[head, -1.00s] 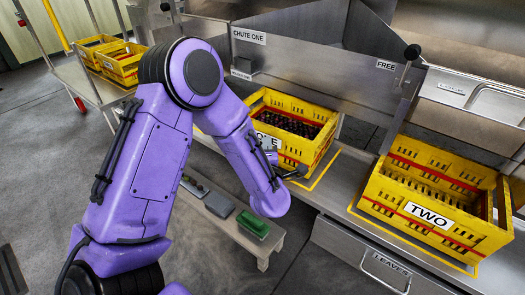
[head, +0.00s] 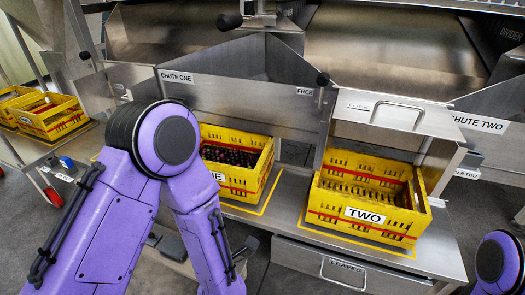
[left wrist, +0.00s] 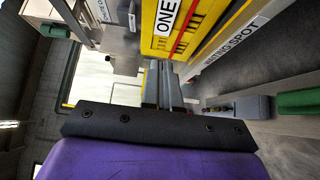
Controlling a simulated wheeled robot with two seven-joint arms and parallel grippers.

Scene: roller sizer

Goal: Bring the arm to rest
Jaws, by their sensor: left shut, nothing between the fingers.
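My left arm, purple with black joints, comes in from the left in the head view. Its forearm runs down out of the bottom edge, so the left gripper is not clearly seen there. In the left wrist view the left gripper (left wrist: 163,72) shows grey fingers close together, shut and empty. They point toward the yellow crate ONE (left wrist: 172,45), with no clear contact. Part of my right arm shows at the lower right of the head view; its gripper is out of view.
Crate ONE (head: 236,180), holding dark items, and crate TWO (head: 320,210) stand on the steel bench (head: 285,200). Further yellow crates (head: 57,120) are at the left. A dark knob (head: 251,243) shows beside my forearm. A green block (left wrist: 298,103) lies right in the wrist view.

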